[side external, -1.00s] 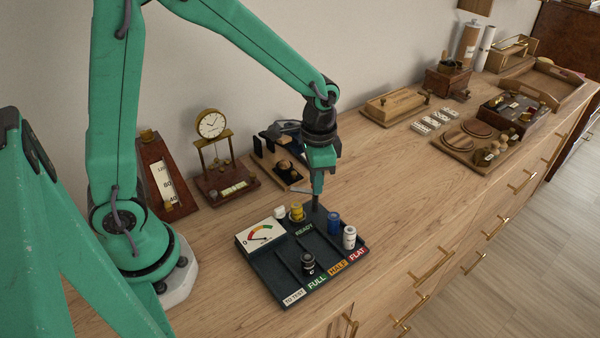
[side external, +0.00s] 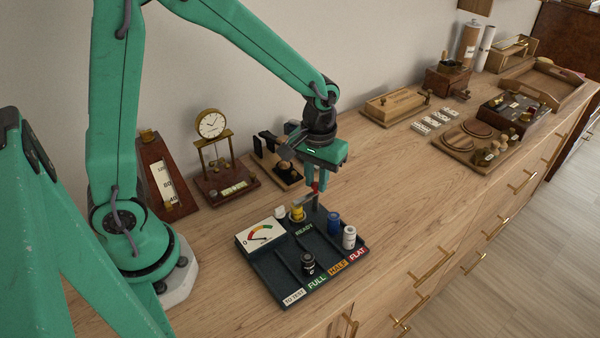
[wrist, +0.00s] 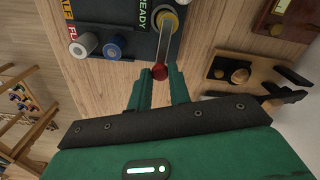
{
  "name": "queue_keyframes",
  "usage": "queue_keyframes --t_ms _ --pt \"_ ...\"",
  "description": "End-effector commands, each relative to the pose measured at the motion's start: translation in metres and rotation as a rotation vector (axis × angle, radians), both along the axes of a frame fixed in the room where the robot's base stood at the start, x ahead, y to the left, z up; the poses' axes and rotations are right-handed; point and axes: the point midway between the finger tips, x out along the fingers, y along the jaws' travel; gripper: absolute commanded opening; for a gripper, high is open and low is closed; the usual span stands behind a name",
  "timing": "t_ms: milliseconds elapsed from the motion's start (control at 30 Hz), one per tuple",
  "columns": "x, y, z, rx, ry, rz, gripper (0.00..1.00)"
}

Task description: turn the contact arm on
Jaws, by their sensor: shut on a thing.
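The contact arm (wrist: 164,45) is a thin metal bar with a red knob (wrist: 160,72) at one end. In the wrist view its other end reaches over the yellow cell (wrist: 168,19); whether it touches the cell I cannot tell. In the side view the red knob (side external: 315,187) sits at the back of the dark tester tray (side external: 282,267), behind the yellow cell (side external: 297,213). My gripper (wrist: 160,75) is shut on the red knob, one finger on each side. A dial (side external: 261,234) stands at the tray's back left, its needle near the low end.
A blue cell (side external: 333,223), a white cell (side external: 349,238) and a black cell (side external: 308,264) stand in the tray. A clock (side external: 211,125) and a wooden stand (side external: 277,165) are behind it. The wood top right of the tray is clear.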

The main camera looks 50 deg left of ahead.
Motion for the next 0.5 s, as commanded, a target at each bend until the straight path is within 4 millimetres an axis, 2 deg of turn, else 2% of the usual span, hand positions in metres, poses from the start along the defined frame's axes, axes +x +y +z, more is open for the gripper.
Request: queue_keyframes --t_ms 500 --pt "0.0012 -0.0001 0.0011 0.000 -0.004 0.053 0.00"
